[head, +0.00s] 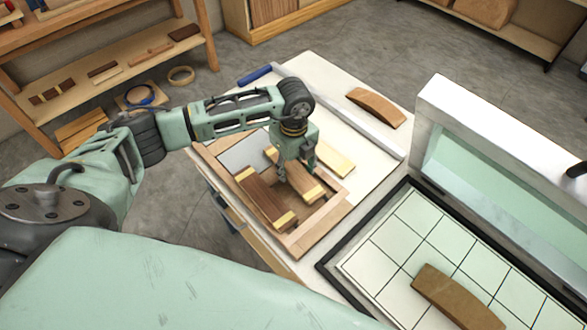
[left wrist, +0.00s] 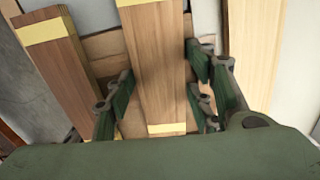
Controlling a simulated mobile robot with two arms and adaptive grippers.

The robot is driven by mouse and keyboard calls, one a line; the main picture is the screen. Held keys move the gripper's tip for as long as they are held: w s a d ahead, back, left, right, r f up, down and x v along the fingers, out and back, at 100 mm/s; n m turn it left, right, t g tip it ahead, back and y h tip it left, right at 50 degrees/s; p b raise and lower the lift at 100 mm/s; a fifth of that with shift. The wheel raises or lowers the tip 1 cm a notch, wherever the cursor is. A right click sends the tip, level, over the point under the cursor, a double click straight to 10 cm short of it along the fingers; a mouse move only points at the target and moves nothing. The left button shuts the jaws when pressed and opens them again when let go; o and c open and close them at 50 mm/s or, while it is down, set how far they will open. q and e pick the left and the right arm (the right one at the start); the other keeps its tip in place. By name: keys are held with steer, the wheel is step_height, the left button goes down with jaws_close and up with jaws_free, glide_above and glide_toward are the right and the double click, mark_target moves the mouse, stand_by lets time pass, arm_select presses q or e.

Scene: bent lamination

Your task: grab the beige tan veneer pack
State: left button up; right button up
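A mid-toned tan-brown veneer pack with yellow tape bands (head: 304,186) lies in the middle of a wooden tray (head: 318,228). In the left wrist view the same pack (left wrist: 157,60) runs up the middle. My left gripper (head: 294,172) is over this pack and partly hides it. In the left wrist view its fingers (left wrist: 160,98) are spread, one set on each side of the pack, with gaps visible. A darker brown pack (head: 262,196) lies to the left, and a pale cream pack (head: 334,159) to the right. My right gripper is not seen.
A curved wooden piece (head: 376,107) lies on the white bench beside a long metal rail (head: 365,130). A press with a gridded bed (head: 420,240) stands to the right, with another curved piece (head: 455,298) on it. Wooden shelves (head: 100,75) stand at the back left.

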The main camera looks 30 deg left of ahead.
arm_select(q)
steer(key=c, duration=0.8)
steer(key=shift+r, duration=0.15)
